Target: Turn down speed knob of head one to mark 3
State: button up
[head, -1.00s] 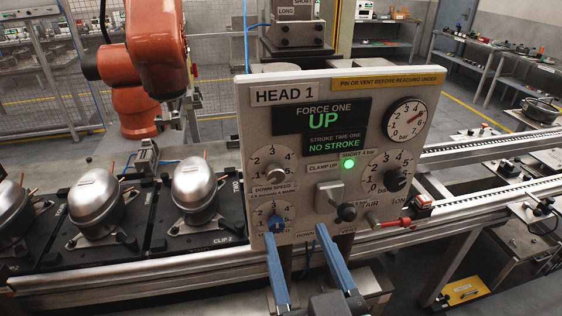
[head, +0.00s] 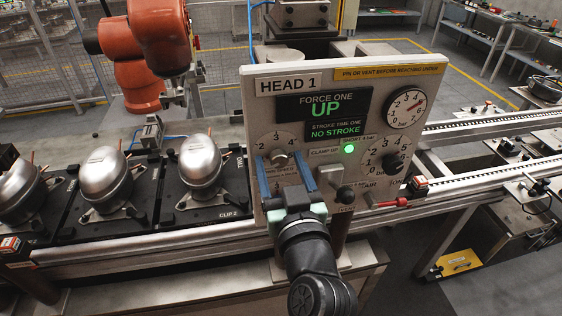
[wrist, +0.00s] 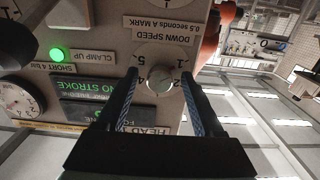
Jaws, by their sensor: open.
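The head one panel (head: 325,225) is a pale upright board with dials and a display. The silver down speed knob (head: 279,158) sits on a round numbered dial at its left; it also shows in the wrist view (wrist: 160,79). My gripper (head: 280,160) is open, its two blue fingers on either side of the knob. In the wrist view my gripper (wrist: 158,72) has a finger on each side with visible gaps to the knob. The dial appears upside down there, and I cannot read the knob's exact mark.
A green lamp (head: 349,149) is lit. Silver compressors (head: 200,158) stand on dark pallets at left.

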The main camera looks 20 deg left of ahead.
grip_shut()
dwell(0.3)
jog(key=shift+m, duration=0.3)
jog(key=m+p, duration=0.1)
jog(key=m, duration=0.4)
jog(key=m+p, duration=0.2)
jog(key=m, duration=0.4)
jog(key=shift+r+m, duration=0.15)
jog(key=shift+m, duration=0.25)
jog(key=m+p, duration=0.4)
jog(key=m, duration=0.2)
jog(key=shift+r, duration=0.1)
jog(key=m+p, duration=0.2)
jog(key=m, duration=0.3)
jog(key=shift+a+p, duration=0.1)
jog(key=shift+p, duration=0.25)
jog(key=shift+m, duration=0.3)
